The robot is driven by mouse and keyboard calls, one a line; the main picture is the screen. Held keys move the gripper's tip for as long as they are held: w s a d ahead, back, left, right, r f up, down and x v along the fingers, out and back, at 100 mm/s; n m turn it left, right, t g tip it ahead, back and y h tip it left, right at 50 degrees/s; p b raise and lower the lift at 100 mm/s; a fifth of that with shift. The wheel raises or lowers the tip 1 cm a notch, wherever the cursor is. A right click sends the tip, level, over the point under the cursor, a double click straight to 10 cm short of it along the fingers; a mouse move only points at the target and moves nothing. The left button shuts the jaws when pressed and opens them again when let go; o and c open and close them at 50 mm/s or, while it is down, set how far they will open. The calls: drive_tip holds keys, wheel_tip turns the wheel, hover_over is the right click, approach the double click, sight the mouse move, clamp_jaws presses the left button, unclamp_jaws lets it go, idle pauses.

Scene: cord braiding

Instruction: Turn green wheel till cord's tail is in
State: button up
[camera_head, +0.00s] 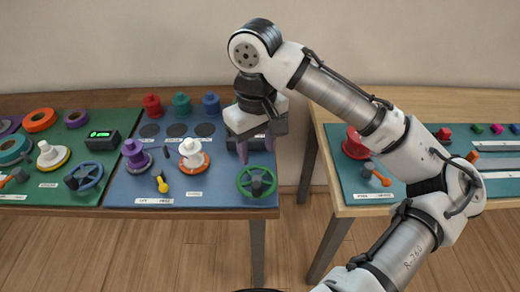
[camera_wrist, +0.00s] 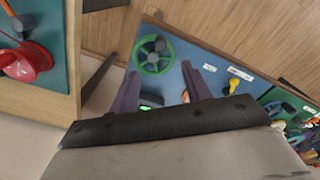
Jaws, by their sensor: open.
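The green wheel (camera_head: 257,195) lies at the front right corner of the blue board, with a dark grey hub and knob. It also shows in the wrist view (camera_wrist: 138,60), upper middle. My gripper (camera_head: 257,154) hangs just above and behind the wheel in the head view, its two purple fingers apart and empty. In the wrist view the fingers (camera_wrist: 160,70) point toward the board, with the wheel beyond them and not touched. A small box with a green display (camera_wrist: 150,101) sits between the fingers, partly hidden. I cannot make out the cord or its tail.
A white spool on an orange base (camera_head: 193,155), a purple spool (camera_head: 137,155) and a yellow-handled tool (camera_head: 162,184) stand left of the wheel. A blue wheel (camera_head: 85,176) is on the green board. A gap separates this table from the right table (camera_head: 358,211).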

sight(257, 185)
wheel_tip(257, 185, down, 14)
drive_tip(key=shift+a+r+p, duration=0.1)
drive_tip(key=shift+r+p, duration=0.1)
drive_tip(key=shift+p, duration=0.1)
drive_tip(key=shift+c, duration=0.5)
clamp_jaws()
